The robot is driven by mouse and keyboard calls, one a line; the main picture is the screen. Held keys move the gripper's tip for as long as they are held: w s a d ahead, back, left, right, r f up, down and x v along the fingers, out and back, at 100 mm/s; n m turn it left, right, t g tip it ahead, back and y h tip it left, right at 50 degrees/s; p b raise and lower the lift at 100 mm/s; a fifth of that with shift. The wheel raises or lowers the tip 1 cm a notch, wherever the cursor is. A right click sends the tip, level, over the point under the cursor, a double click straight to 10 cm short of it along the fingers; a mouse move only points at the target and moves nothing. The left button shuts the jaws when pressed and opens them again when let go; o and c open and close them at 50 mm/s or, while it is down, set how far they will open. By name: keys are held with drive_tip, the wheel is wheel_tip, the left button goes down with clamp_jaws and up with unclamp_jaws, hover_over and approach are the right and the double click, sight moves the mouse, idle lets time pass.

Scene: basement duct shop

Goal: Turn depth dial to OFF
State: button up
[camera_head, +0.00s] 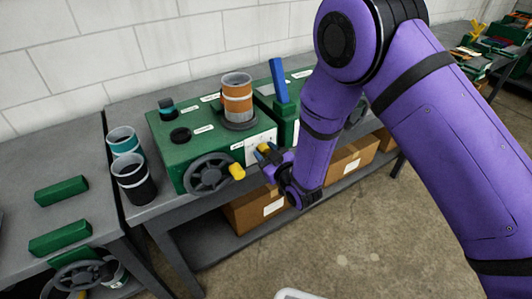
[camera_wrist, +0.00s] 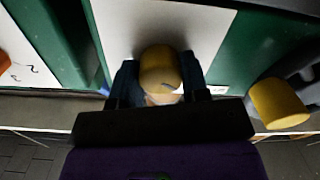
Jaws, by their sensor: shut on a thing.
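A yellow knob (camera_wrist: 160,68) stands out from a white plate (camera_wrist: 205,30) on the front of a green machine; I take it to be the depth dial. In the head view the knob (camera_head: 264,148) shows beside my fingers, in front of the white plate (camera_head: 251,149) on the green machine (camera_head: 205,150). My gripper (camera_wrist: 160,85) is shut on the knob, with a dark finger on either side. In the head view my gripper (camera_head: 267,156) reaches it from the right. A small dark mark shows on the knob. The plate's markings and the OFF position cannot be read.
A grey handwheel (camera_head: 208,174) with a yellow handle (camera_head: 237,172) sits close left of the knob; the handle (camera_wrist: 278,104) is at right in the wrist view. An orange-brown cylinder (camera_head: 237,97) stands on the machine. A blue lever (camera_head: 279,80) rises from another green machine.

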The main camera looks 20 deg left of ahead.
drive_tip(key=o, duration=0.9)
drive_tip(key=shift+s+d, duration=0.1)
drive_tip(key=v, duration=1)
drive_tip(key=shift+s+d, duration=0.2)
drive_tip(key=shift+w+r, duration=0.1)
